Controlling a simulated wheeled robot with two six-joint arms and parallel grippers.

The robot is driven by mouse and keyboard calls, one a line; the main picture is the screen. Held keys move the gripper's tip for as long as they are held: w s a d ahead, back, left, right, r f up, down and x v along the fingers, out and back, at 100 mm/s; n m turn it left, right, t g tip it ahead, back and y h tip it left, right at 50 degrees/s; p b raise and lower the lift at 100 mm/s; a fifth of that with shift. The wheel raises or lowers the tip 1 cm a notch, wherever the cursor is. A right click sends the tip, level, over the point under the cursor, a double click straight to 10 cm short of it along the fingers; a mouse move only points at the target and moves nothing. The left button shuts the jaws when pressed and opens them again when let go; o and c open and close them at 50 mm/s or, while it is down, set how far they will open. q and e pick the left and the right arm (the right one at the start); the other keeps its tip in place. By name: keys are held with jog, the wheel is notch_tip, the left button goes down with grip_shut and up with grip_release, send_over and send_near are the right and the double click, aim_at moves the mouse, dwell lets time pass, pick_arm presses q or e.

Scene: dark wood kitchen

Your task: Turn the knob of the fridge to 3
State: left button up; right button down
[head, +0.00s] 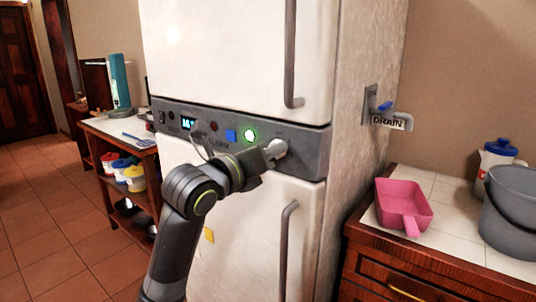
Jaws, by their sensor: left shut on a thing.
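The white fridge (235,50) stands upright in the middle of the head view. A dark grey control panel (312,142) runs across it between the upper and lower doors. A light-coloured knob (281,147) sits at the right part of the panel. My left gripper (274,153) is at the knob and shut on it. The gripper hides part of the knob, and I cannot read the setting. A lit green button (250,135), a blue button (231,136) and a small display (188,122) are on the panel. My right gripper is not in view.
A DRAIN handle (388,117) juts from the fridge's right side. A pink scoop (403,206) and a grey bucket (510,215) stand on the right counter. A shelf table (120,130) with several tubs is at left. The left floor is clear.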

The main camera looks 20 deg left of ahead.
pick_arm(q)
jog(key=shift+f, duration=0.1)
jog(key=o, duration=0.7)
jog(key=shift+c, duration=0.2)
jog(key=o, duration=0.3)
jog(key=shift+b+v, duration=6.25)
jog(key=shift+v, duration=2.4)
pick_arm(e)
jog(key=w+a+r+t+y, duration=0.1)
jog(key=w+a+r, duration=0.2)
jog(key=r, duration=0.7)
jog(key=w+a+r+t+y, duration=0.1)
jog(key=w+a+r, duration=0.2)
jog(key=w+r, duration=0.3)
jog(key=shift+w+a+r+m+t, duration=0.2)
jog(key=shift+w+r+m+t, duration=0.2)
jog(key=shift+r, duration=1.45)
